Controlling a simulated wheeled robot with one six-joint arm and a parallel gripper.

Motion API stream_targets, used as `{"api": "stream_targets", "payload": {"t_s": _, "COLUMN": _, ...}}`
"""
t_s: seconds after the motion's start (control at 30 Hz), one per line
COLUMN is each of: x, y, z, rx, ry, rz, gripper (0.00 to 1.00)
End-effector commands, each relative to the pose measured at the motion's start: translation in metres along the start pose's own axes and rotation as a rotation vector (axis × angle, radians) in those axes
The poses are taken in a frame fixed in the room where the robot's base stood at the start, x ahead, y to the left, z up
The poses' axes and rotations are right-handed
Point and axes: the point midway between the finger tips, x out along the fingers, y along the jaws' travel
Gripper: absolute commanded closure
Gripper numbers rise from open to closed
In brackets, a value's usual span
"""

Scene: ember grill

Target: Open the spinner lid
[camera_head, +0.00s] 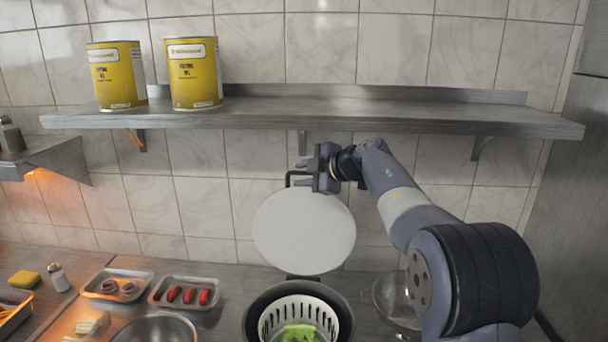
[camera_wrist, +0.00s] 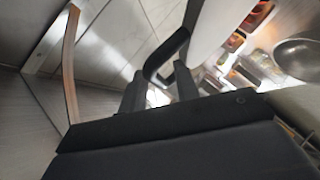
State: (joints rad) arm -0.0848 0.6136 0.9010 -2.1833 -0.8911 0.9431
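The spinner (camera_head: 257,318) is a dark bowl with a white slotted basket (camera_head: 272,322) inside, holding green pieces. Its round white lid (camera_head: 303,232) stands raised, nearly upright, behind the bowl, so the basket is uncovered. A black handle (camera_head: 290,178) shows at the lid's upper left edge. My gripper (camera_head: 308,172) is at the top of the lid, beside the handle. In the wrist view the black handle (camera_wrist: 165,55) passes near the two fingers (camera_wrist: 160,92), which look apart. Whether the fingers touch the handle is unclear.
A metal shelf (camera_head: 350,115) with two yellow cans (camera_head: 193,74) runs just above my gripper. A glass bowl (camera_head: 394,298) stands right of the spinner. Trays of onion (camera_head: 116,285) and red slices (camera_head: 186,293) and a metal bowl (camera_head: 157,329) lie left.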

Motion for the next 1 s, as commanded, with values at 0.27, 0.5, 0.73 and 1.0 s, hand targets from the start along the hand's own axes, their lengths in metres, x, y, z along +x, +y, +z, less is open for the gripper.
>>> {"api": "stream_targets", "payload": {"t_s": 0.27, "x": -0.047, "y": -0.001, "z": 0.003, "rx": -0.001, "ry": -0.006, "rz": 0.003, "gripper": 0.67}}
{"api": "stream_targets", "payload": {"t_s": 0.5, "x": -0.090, "y": -0.001, "z": 0.002, "rx": -0.002, "ry": -0.005, "rz": 0.004, "gripper": 0.67}}
{"api": "stream_targets", "payload": {"t_s": 0.73, "x": -0.106, "y": 0.000, "z": 0.000, "rx": -0.001, "ry": -0.003, "rz": 0.001, "gripper": 0.67}}
{"api": "stream_targets", "payload": {"t_s": 1.0, "x": -0.106, "y": 0.000, "z": 0.000, "rx": -0.001, "ry": -0.002, "rz": 0.001, "gripper": 0.71}}
